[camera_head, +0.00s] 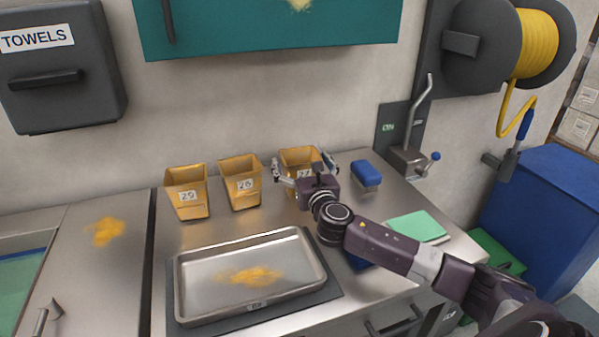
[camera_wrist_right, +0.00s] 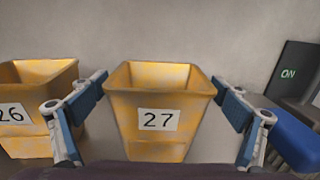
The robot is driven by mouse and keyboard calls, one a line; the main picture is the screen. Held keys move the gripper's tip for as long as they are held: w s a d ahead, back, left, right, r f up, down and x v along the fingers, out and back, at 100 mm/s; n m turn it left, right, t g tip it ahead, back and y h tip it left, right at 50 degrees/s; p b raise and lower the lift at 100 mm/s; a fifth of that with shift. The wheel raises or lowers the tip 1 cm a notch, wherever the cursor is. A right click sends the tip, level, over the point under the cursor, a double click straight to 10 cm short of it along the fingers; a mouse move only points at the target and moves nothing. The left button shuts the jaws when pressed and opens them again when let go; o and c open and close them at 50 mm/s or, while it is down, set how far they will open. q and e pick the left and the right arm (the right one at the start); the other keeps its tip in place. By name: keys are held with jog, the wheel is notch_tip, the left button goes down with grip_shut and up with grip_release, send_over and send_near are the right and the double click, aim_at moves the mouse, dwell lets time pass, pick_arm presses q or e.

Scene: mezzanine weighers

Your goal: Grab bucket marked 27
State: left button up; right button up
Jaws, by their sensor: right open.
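The yellow bucket marked 27 (camera_head: 299,156) stands upright at the back of the steel counter, the rightmost in a row of three. In the head view my right gripper (camera_head: 304,167) is in front of it and hides part of it. In the right wrist view the bucket (camera_wrist_right: 158,121) is centred with its label facing me, between the two blue-padded fingers of my open right gripper (camera_wrist_right: 163,105). A gap seems to show on each side of the bucket. My left gripper is not in view.
The bucket marked 26 (camera_head: 240,183) stands left of bucket 27, close to the left finger in the wrist view. Bucket 29 (camera_head: 186,191) is further left. A metal tray (camera_head: 179,285) with yellow powder lies in front.

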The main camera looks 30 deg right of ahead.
jog(key=shift+w+d, duration=0.2)
jog(key=shift+w, duration=0.4)
jog(key=shift+c, duration=0.3)
